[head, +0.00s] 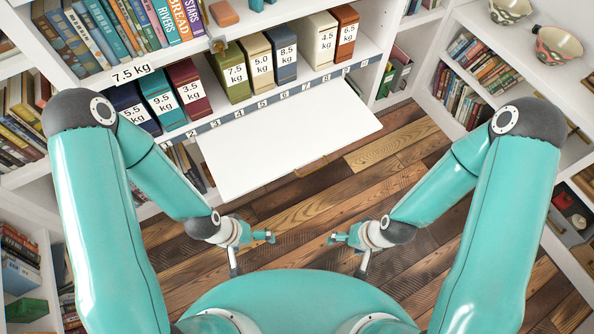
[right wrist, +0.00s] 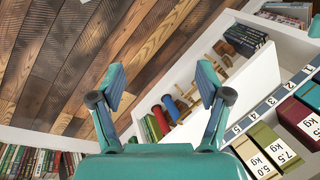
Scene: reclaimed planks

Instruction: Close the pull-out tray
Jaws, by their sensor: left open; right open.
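The white pull-out tray (head: 290,140) sticks well out from the bookcase, below a numbered strip. Its surface is bare, and a brass handle (head: 312,167) is on its front edge. In the right wrist view, a white panel that appears to be the tray (right wrist: 262,75) is at the right. My left gripper (head: 252,253) is open and empty, in front of the tray and apart from it. My right gripper (head: 347,256) is open and empty, to the right of the left one and also apart from the tray. Its spread fingers (right wrist: 162,82) show in the right wrist view.
Weight-labelled boxes (head: 233,72) stand on the shelf behind the numbered strip (head: 255,107). Books (head: 110,25) fill the shelf above. A side bookcase with bowls (head: 558,47) stands at the right. Open plank floor (head: 300,205) lies between the tray and my grippers.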

